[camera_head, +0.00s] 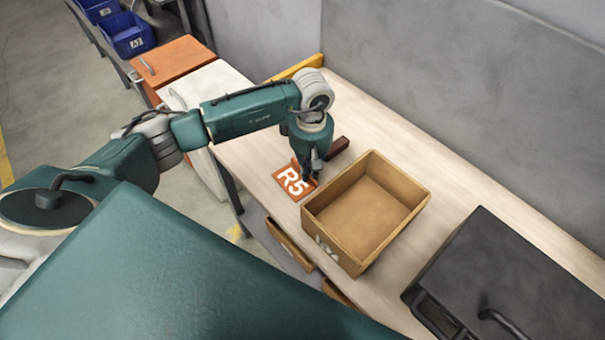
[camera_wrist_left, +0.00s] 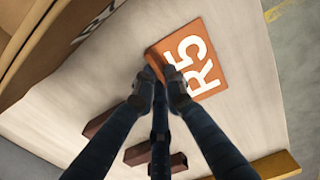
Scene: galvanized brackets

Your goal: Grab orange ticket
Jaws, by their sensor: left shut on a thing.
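The orange ticket (camera_head: 290,182) with white "R5" lettering lies at the near edge of the wooden tabletop, left of the tan box. It also shows in the left wrist view (camera_wrist_left: 207,68). My left gripper (camera_head: 308,179) points down at the ticket's right edge. In the left wrist view the fingers (camera_wrist_left: 163,80) are closed together on that edge of the ticket. The fingertips hide part of the edge, and I cannot tell if the ticket is raised off the table. My right gripper is not in view.
An open tan box (camera_head: 370,205) stands close to the right of the gripper and looks empty. A dark red bracket (camera_head: 338,147) lies behind the gripper. A black case (camera_head: 480,275) stands at the right. A grey wall (camera_head: 450,90) borders the table's back.

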